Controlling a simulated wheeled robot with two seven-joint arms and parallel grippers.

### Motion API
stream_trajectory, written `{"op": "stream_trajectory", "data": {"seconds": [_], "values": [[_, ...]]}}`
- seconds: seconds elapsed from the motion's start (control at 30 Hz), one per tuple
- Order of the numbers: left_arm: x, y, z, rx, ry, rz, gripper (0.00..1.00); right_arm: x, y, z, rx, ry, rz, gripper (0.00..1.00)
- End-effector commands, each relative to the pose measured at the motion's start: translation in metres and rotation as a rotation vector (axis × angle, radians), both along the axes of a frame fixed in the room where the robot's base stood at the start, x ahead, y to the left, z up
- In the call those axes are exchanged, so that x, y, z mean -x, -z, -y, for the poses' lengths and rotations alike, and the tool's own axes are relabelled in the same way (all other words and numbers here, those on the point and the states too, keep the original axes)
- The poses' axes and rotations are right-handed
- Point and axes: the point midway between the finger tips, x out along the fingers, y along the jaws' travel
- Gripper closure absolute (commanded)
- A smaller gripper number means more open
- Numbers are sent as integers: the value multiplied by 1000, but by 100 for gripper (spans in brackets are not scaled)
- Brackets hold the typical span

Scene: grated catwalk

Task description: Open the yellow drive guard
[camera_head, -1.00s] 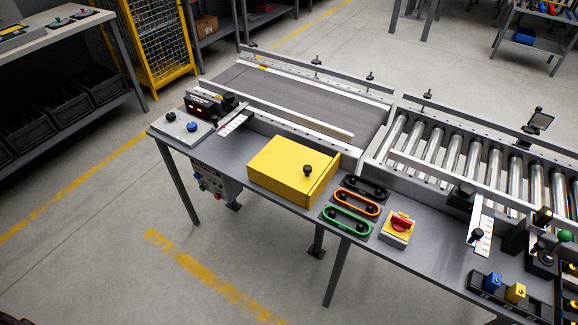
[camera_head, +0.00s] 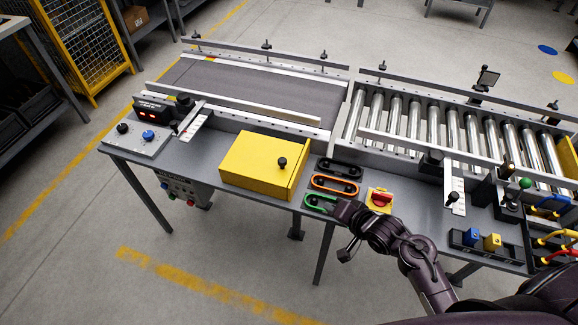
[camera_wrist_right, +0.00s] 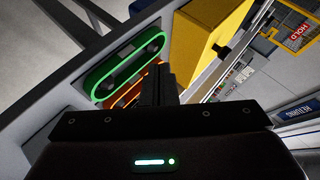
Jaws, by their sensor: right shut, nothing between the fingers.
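The yellow drive guard (camera_head: 262,162) is a closed yellow box on the grey bench, in the middle of the head view. A black knob (camera_head: 282,162) stands on its lid near the right side. The guard also shows at the top of the right wrist view (camera_wrist_right: 200,38). My left gripper is not in view.
Black, orange (camera_head: 335,184) and green (camera_head: 318,203) belt loops lie right of the guard. A red-and-yellow switch (camera_head: 380,198) stands beside them. A conveyor belt (camera_head: 245,92) runs behind, with steel rollers (camera_head: 440,125) at right. A panel with buttons (camera_head: 140,138) stands left.

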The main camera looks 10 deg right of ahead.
Motion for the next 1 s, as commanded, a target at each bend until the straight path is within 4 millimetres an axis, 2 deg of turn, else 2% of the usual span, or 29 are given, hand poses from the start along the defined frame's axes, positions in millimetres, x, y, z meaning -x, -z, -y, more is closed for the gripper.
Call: {"op": "stream_trajectory", "data": {"seconds": [0.2,0.4,0.57,1.0], "values": [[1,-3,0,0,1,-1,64,-14,-45,4,-342,72,59,100],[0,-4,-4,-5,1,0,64,-17,-64,3,-520,91,59,100],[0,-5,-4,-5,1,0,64,-30,-61,-4,-535,92,59,100],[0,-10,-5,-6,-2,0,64,-104,-32,-45,-530,90,58,100]]}}
